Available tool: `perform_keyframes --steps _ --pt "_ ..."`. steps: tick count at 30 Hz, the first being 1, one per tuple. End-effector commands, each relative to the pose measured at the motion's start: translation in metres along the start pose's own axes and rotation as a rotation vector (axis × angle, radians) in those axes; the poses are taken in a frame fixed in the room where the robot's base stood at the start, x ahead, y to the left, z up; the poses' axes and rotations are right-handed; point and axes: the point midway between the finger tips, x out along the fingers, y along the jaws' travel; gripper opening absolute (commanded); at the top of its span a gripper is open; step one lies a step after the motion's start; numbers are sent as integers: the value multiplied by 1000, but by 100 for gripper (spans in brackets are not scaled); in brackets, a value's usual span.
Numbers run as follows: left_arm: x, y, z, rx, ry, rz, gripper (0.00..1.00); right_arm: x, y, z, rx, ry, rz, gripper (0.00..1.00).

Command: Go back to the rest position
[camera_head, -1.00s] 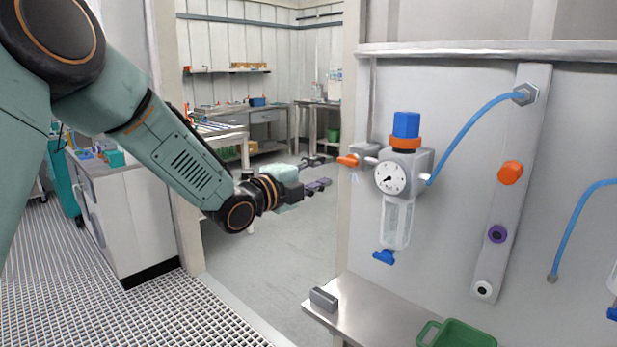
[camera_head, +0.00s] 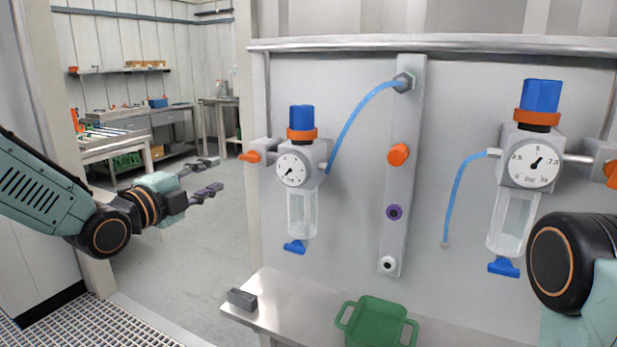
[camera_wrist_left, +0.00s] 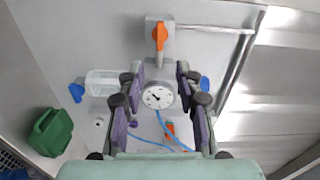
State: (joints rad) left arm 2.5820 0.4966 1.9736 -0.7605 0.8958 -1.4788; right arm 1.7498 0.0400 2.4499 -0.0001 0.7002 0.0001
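My left gripper (camera_head: 205,179) reaches in from the left at mid-height. Its two fingers are apart and nothing is between them. It is in front of the doorway, left of the left regulator (camera_head: 301,172) and clear of the panel. In the left wrist view the open fingers (camera_wrist_left: 160,78) frame a round gauge (camera_wrist_left: 157,97), which lies beyond them and is not held. Of my right arm only a dark joint and a green link show at the right edge of the head view. The right gripper is out of view.
The wall panel (camera_head: 345,215) carries a second regulator (camera_head: 515,217), blue hoses (camera_head: 352,122) and a manifold bar (camera_head: 408,175). Below, a shelf (camera_head: 285,290) holds a grey block (camera_head: 242,299) and a green basket (camera_head: 372,325). Free floor lies beyond the doorway.

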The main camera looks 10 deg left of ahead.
Motion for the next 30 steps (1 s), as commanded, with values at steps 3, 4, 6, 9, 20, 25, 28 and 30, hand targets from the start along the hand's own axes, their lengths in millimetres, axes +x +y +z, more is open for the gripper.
perform_keyframes --steps 3,4,6,9,20,25,28,30 --pt "-2 7 4 -213 -32 21 35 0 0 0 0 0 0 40" --pt "-3 12 5 -292 -47 31 35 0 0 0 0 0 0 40" --pt "-8 26 4 -481 -86 61 35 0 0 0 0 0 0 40" --pt "-18 65 -3 -751 -166 134 35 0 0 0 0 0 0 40" --pt "-119 269 -52 -1478 -699 451 35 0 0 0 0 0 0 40" --pt "-196 345 -81 -1616 -1000 564 35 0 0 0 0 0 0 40" --pt "-248 381 -99 -1635 -1171 633 35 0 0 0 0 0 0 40" --pt "-286 402 -112 -1619 -1281 688 35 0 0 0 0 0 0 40"
